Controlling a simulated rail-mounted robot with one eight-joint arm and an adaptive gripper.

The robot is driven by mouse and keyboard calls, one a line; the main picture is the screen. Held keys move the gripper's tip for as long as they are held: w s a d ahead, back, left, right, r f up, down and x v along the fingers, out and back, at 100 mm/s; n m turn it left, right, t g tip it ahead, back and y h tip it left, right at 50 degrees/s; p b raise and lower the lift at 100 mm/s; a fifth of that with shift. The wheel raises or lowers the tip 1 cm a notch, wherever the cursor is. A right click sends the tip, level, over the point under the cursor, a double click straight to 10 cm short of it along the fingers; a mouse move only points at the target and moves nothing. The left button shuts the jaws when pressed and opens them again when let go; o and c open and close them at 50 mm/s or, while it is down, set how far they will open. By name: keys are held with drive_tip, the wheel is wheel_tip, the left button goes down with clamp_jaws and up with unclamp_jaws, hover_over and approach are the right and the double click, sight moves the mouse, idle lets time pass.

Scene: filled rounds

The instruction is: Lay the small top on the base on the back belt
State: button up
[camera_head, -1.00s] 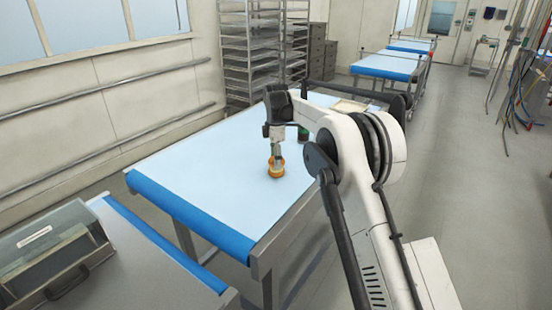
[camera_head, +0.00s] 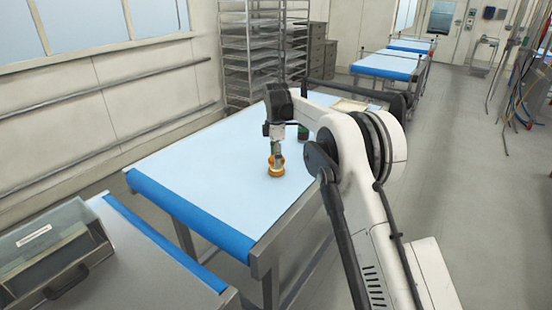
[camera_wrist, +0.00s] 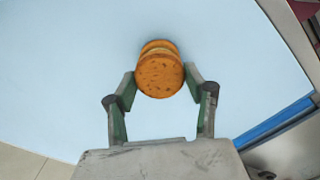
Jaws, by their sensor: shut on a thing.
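The small top (camera_wrist: 161,76), an orange-brown round with darker specks, is held between the fingertips of my gripper (camera_wrist: 160,79) in the wrist view. The base (camera_wrist: 158,46) shows as a similar round edge just beyond it, mostly hidden behind the top. In the head view my gripper (camera_head: 276,157) points down over the pale blue belt (camera_head: 215,175). The top is between its tips, close above the base (camera_head: 276,172), which rests on the belt. I cannot tell whether the two rounds touch.
A dark green object (camera_head: 303,134) stands on the belt behind my gripper. A light tray (camera_head: 349,106) lies near the far end. A tall rack (camera_head: 250,55) stands behind the belt. A lidded box (camera_head: 50,250) is at the front left. The belt's left part is clear.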

drive_tip(key=shift+f+b, duration=0.5)
drive_tip(key=shift+f, duration=0.3)
idle(0.9)
drive_tip(key=o, duration=1.3)
drive_tip(key=shift+o, duration=0.2)
drive_tip(key=shift+r, duration=0.1)
drive_tip(key=shift+r+p, duration=1.4)
drive_tip(key=shift+r, duration=2.05)
